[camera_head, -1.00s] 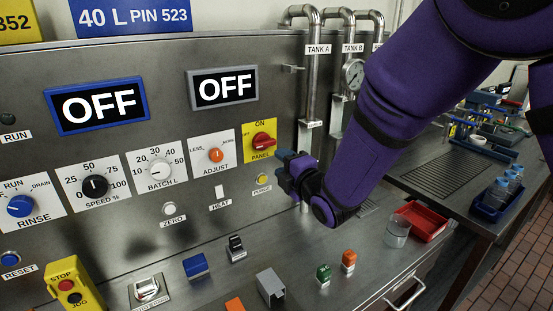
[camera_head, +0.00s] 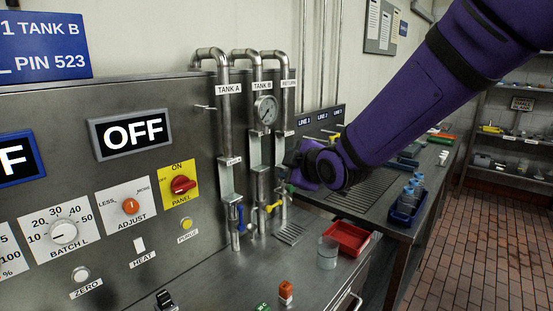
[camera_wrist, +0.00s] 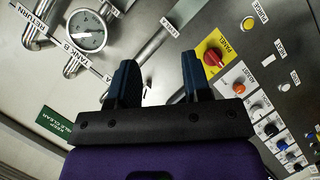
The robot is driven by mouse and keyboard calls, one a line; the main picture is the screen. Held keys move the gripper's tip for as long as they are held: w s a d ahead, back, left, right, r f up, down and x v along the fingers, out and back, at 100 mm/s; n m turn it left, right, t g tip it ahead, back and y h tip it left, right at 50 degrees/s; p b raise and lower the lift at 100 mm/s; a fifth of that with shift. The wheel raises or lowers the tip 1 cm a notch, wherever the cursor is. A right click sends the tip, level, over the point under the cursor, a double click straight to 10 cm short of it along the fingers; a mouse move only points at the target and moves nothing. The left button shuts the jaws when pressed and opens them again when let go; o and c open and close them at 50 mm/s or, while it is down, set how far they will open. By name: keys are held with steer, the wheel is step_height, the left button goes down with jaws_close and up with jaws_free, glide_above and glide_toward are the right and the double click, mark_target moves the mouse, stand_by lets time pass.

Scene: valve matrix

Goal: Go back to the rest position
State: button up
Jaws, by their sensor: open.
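My gripper (camera_wrist: 158,80) is open and empty in the wrist view, its two dark blue fingers apart in front of the steel panel. In the head view my purple arm reaches in from the upper right. The gripper end (camera_head: 291,160) is in front of the tank pipes, near the tank B (camera_head: 262,88) and return lines. The fingers are small and partly hidden there. The red panel switch (camera_head: 182,185) on its yellow plate is to the left of the gripper, apart from it. That switch also shows in the wrist view (camera_wrist: 212,58), right of the fingers.
A pressure gauge (camera_head: 265,109) and blue and yellow valve handles (camera_head: 273,207) are close to the gripper. A red tray (camera_head: 347,237) and a clear beaker (camera_head: 327,252) stand on the counter below. A blue bottle rack (camera_head: 405,206) is on the right. Brick floor (camera_head: 470,240) is open beyond.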

steer(key=s+d+r+m+g+h, duration=0.25)
steer(key=s+d+m, duration=0.3)
steer(key=d, duration=0.35)
steer(key=s+d+r+m+g+h, duration=0.1)
steer(key=s+d+r+m+h, duration=0.2)
steer(key=s+d, duration=0.5)
steer(key=s+d+m+g, duration=0.1)
steer(key=s+d+m, duration=0.3)
steer(key=s, duration=0.4)
steer(key=s+d+m+g+h, duration=0.1)
steer(key=s+d+m+g, duration=0.1)
steer(key=s+d+m, duration=0.3)
steer(key=s+d, duration=0.1)
steer(key=s, duration=0.2)
steer(key=shift+s+d+f, duration=0.35)
steer(key=shift+a+g+h, duration=0.15)
steer(key=shift+g+h, duration=0.1)
